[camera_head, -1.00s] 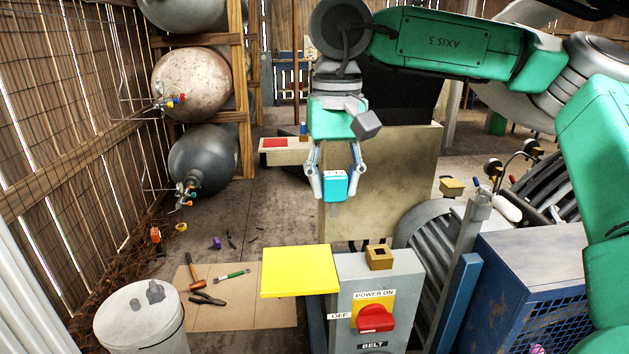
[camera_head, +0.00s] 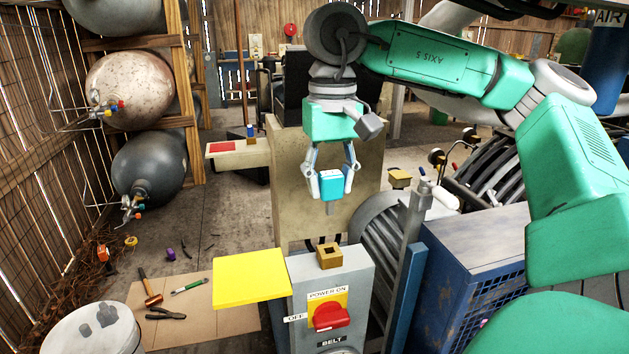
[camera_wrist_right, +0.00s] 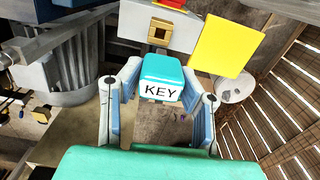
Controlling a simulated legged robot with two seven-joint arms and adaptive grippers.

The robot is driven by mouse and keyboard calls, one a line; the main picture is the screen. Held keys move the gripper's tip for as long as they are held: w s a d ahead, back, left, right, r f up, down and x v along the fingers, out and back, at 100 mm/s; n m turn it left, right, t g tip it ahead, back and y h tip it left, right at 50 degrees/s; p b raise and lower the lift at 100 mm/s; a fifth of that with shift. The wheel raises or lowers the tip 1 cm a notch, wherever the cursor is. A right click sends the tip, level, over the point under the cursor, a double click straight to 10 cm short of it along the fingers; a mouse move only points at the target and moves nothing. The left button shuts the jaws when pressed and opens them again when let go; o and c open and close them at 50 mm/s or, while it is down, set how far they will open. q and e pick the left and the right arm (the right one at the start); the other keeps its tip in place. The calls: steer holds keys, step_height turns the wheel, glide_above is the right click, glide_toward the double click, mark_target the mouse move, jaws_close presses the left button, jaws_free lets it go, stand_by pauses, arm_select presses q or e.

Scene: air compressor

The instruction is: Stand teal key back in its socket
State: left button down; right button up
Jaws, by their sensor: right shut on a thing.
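The teal key (camera_head: 331,184) is a teal block with a grey shank pointing down. In the right wrist view it shows a white "KEY" label (camera_wrist_right: 160,91). My right gripper (camera_head: 332,178) is shut on the block and holds it upright in the air. The brass socket (camera_head: 329,256) with a square dark hole sits on top of the grey switch box (camera_head: 355,268). In the head view the key is above the socket in the picture. The socket also shows in the right wrist view (camera_wrist_right: 160,31), beyond the key and apart from it. My left gripper is not in view.
A yellow plate (camera_head: 250,278) sits left of the socket. A red power switch (camera_head: 331,317) is on the box front. Another brass block (camera_head: 399,178) stands at the right, and a blue cabinet (camera_head: 470,270) stands right of the box. Hand tools lie on cardboard (camera_head: 215,322).

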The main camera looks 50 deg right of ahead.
mark_target(330, 213)
steer(key=shift+a+r, duration=0.1)
steer(key=shift+a, duration=0.15)
steer(key=shift+s+d, duration=0.1)
steer(key=shift+d, duration=0.05)
steer(key=shift+d, duration=0.3)
steer(key=shift+a+f, duration=0.1)
steer(key=shift+f, duration=0.1)
steer(key=shift+f, duration=0.3)
steer(key=shift+f+b, duration=1.9)
steer(key=shift+f, duration=0.9)
steer(key=shift+a, duration=0.15)
